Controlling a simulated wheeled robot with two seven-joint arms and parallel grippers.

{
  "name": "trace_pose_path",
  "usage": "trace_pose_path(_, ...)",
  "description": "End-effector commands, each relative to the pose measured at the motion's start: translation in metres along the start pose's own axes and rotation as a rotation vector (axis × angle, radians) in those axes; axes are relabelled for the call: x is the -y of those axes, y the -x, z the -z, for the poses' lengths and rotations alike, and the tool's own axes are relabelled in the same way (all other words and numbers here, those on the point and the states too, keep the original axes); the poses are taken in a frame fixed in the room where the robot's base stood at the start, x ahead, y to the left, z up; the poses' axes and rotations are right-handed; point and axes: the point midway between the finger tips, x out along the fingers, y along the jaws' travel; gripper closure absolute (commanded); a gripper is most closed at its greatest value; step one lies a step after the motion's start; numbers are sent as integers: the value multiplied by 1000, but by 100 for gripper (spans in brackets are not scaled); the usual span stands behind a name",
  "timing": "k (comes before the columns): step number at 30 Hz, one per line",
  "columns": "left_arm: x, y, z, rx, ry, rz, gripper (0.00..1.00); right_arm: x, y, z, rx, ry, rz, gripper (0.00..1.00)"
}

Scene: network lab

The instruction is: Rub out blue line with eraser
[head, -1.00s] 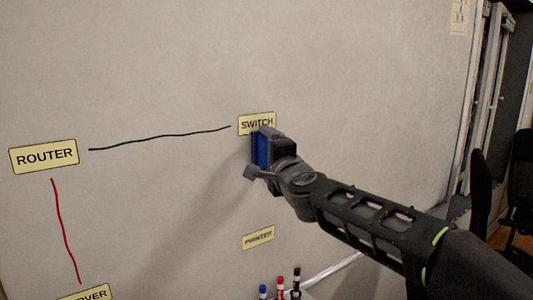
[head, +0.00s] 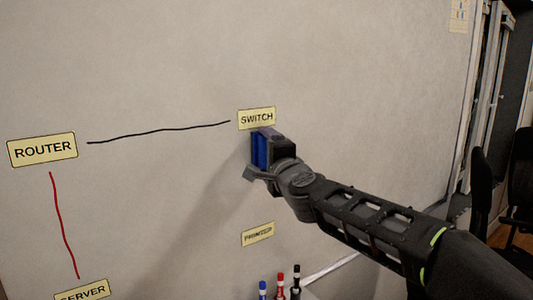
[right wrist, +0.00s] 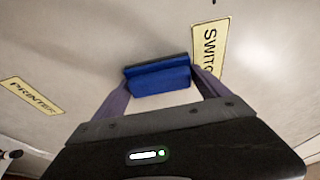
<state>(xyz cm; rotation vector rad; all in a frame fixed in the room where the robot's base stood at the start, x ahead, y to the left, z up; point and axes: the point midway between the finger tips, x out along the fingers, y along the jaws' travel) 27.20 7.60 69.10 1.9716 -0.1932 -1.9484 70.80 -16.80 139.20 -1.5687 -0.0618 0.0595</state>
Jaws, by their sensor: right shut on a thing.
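My right gripper (head: 270,155) is shut on the blue eraser (head: 260,149) just below the SWITCH label (head: 256,118) in the head view. In the right wrist view the eraser (right wrist: 160,78) sits between the two fingers, its face toward the whiteboard (right wrist: 90,35). I cannot tell if it touches the board. No blue line shows in either view; the strip behind the eraser and gripper is hidden. The PRINTER label (head: 258,235) is farther down the board. My left gripper is not in view.
A black line (head: 160,132) runs from the ROUTER label (head: 42,149) toward SWITCH. A red line (head: 62,225) runs from ROUTER down to the SERVER label (head: 82,291). Blue, red and black markers (head: 280,285) stand at the bottom. A black chair (head: 522,185) is at right.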

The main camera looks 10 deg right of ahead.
Motion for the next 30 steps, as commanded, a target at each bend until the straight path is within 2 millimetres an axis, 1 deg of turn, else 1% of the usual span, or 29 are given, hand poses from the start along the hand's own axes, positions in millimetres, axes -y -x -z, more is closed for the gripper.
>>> trace_pose_path(1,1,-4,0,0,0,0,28,-4,0,0,1,0,0,47)
trace_pose_path(14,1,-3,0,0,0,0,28,-3,2,0,1,1,0,47)
trace_pose_path(17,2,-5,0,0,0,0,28,-3,8,2,0,0,1,47)
trace_pose_path(30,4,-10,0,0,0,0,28,-3,51,16,0,1,1,47)
